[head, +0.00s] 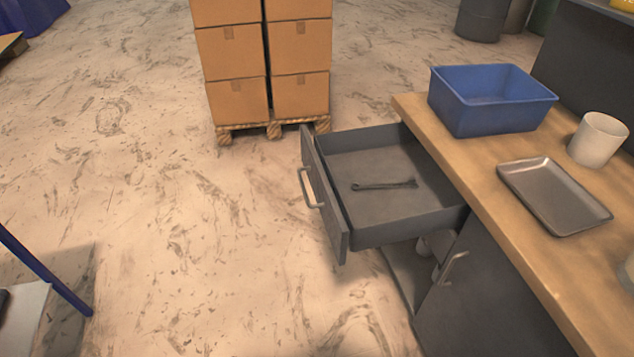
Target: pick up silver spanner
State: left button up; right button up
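A spanner (384,185) lies flat on the floor of an open grey drawer (400,234). It looks dark grey in this light and lies nearly level across the picture, apart from the drawer walls. The drawer is pulled out to the left from under a wooden-topped workbench (470,190), and its front panel with a handle (311,188) faces left. Neither of my grippers shows in the head view.
On the bench top stand a blue bin (490,118), a metal tray (555,196) and a white cup (598,140). A cupboard door with a handle (455,266) is below the drawer. Stacked cardboard boxes (234,58) stand on a pallet (274,131) behind. The floor left of the drawer is clear.

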aim_at(408, 184)
jog(key=i+j+z, duration=0.2)
jog(key=j, duration=0.15)
jog(key=i+j+z, duration=0.2)
jog(key=j, duration=0.15)
jog(key=j+z, duration=0.2)
jog(key=j, duration=0.2)
jog(key=i+j+z, duration=0.15)
jog(key=j, duration=0.3)
